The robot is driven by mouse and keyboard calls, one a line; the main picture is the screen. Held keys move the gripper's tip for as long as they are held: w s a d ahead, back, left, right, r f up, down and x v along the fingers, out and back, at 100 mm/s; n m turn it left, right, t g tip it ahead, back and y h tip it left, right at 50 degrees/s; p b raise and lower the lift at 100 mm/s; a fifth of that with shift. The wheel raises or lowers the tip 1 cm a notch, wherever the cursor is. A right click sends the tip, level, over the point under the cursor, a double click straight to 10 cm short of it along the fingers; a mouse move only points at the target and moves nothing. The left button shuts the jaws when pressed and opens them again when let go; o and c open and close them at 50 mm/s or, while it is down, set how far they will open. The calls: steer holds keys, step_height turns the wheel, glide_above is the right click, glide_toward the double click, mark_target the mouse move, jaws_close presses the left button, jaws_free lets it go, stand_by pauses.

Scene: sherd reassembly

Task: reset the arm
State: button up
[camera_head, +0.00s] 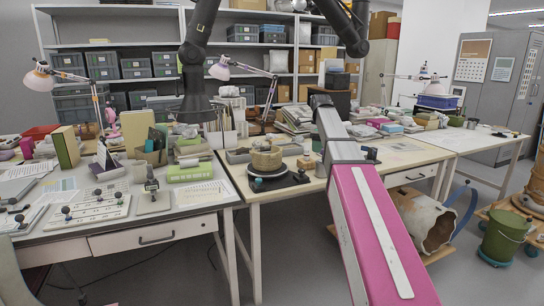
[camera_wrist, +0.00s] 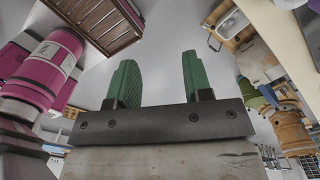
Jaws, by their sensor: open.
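My gripper (camera_wrist: 158,72) shows in the wrist view as two green fingers on a dark bar. The fingers stand well apart with nothing between them. I cannot make out the gripper in the head view. There, a pink and white link of my arm rises from the bottom right and reaches over the middle table. A pink part of my arm also shows at the left of the wrist view.
A tan round vessel (camera_head: 266,160) sits on a dark stand on the middle table. A black arm with a flared end (camera_head: 196,108) hangs over the left table. A large broken pot (camera_head: 425,220) and a green bucket (camera_head: 503,238) stand low at right.

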steer(key=s+f+n, duration=0.5)
steer(key=f, duration=0.6)
steer(key=s+f+n, duration=0.4)
steer(key=f, duration=0.7)
steer(key=s+f+n, duration=1.3)
steer(key=s+f, duration=0.4)
steer(key=shift+f, duration=0.35)
